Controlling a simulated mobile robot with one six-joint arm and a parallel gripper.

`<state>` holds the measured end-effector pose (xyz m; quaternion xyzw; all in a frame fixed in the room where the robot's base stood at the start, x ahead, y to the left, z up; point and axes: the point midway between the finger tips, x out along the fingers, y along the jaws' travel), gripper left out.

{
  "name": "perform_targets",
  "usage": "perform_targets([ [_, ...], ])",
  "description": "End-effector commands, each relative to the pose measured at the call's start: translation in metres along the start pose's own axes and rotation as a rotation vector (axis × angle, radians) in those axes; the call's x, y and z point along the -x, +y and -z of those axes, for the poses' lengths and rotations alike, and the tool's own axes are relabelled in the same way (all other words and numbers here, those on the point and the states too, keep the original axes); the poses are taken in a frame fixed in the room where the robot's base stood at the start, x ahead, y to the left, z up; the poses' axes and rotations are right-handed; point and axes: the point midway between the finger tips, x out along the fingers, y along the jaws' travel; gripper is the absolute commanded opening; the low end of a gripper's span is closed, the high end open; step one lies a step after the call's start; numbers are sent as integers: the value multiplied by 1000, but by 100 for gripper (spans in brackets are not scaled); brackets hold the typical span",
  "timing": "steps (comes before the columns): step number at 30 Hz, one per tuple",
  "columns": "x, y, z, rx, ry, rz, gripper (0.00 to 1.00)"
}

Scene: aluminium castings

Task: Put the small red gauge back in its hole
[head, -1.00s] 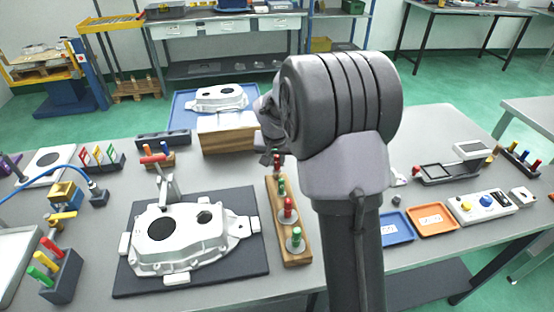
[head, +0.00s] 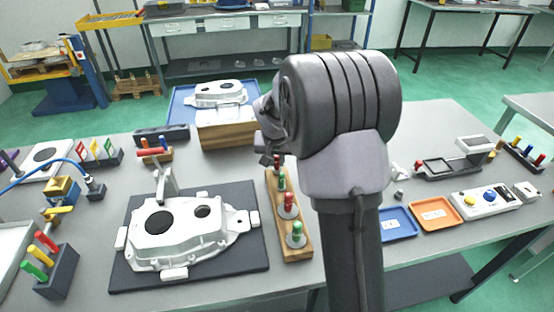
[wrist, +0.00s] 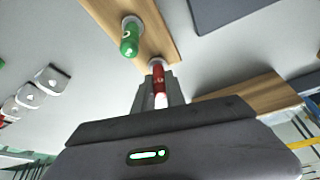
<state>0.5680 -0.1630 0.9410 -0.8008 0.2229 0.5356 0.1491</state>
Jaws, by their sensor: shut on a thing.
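The small red gauge (wrist: 158,82) is between the two fingers of my gripper (wrist: 158,92) in the wrist view. My gripper is shut on it. The gauge is at the end of the wooden gauge rack (wrist: 158,38), beside a green gauge (wrist: 130,36). In the head view the red gauge (head: 277,162) shows just below my gripper, at the far end of the rack (head: 302,253). Closer along the rack stand a green gauge (head: 282,183), a larger red gauge (head: 288,203) and a larger green gauge (head: 297,234). I cannot tell how deep the held gauge sits; its hole is hidden.
A casting (head: 178,230) lies on a dark mat (head: 255,255) left of the rack. A wooden block (head: 225,135) stands behind, close to my gripper. Blue (head: 397,226) and orange (head: 436,214) trays lie right of my arm.

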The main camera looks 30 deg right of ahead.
Motion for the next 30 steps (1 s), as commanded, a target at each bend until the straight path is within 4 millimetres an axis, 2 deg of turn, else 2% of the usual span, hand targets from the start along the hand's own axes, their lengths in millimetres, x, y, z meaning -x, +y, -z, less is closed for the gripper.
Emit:
perform_targets([
  [10, -9, 0, -4, 0, 0, 0, 0],
  [11, -8, 0, -3, 0, 0, 0, 21],
  [14, -8, 0, -3, 0, 0, 0, 41],
  [24, -4, 0, -3, 0, 1, 0, 41],
  [26, 5, 0, -2, 0, 2, 1, 41],
  [30, 42, 0, 0, 1, 3, 1, 41],
])
